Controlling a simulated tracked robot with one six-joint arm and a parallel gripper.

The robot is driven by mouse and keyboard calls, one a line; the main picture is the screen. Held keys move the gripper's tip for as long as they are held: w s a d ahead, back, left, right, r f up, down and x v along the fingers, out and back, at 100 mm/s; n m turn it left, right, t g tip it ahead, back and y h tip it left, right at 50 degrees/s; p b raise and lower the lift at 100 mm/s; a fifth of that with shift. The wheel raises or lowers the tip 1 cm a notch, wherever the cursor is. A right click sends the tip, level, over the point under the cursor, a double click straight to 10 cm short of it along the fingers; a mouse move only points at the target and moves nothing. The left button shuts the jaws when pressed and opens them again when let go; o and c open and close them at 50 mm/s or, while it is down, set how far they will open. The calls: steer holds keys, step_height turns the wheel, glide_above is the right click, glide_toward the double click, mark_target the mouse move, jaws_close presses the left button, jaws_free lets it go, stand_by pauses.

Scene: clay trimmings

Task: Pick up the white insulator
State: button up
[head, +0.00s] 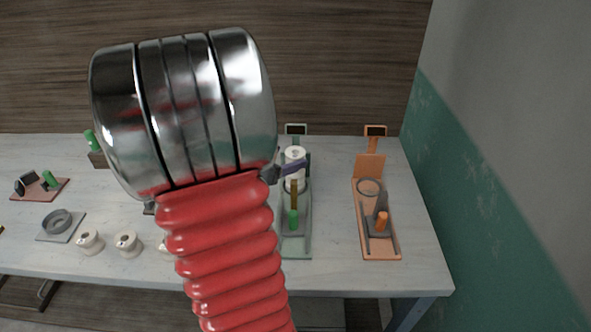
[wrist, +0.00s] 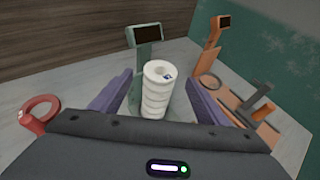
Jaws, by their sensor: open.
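The white insulator (head: 294,157) stands upright on the green fixture (head: 303,247) at the right half of the table, partly hidden by my arm in the head view. In the wrist view the ribbed white insulator (wrist: 156,92) stands between the two purple fingers of my gripper (wrist: 154,96), with a hole and a small dark mark on its top. The fingers are spread wide, one on each side, and appear apart from it. In the head view only one purple finger shows clearly, in front of the insulator.
An orange fixture (head: 377,251) stands to the right, with an orange-handled part. Several white spools (head: 128,244), a grey ring on a plate (head: 57,223) and a pink-based fixture (head: 40,188) lie on the left. In the wrist view a red ring (wrist: 40,112) is at left.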

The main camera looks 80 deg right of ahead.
mark_target(295, 155)
steer(key=shift+d, duration=0.1)
steer(key=shift+x, duration=2.55)
steer(key=shift+f, duration=0.15)
jaws_close()
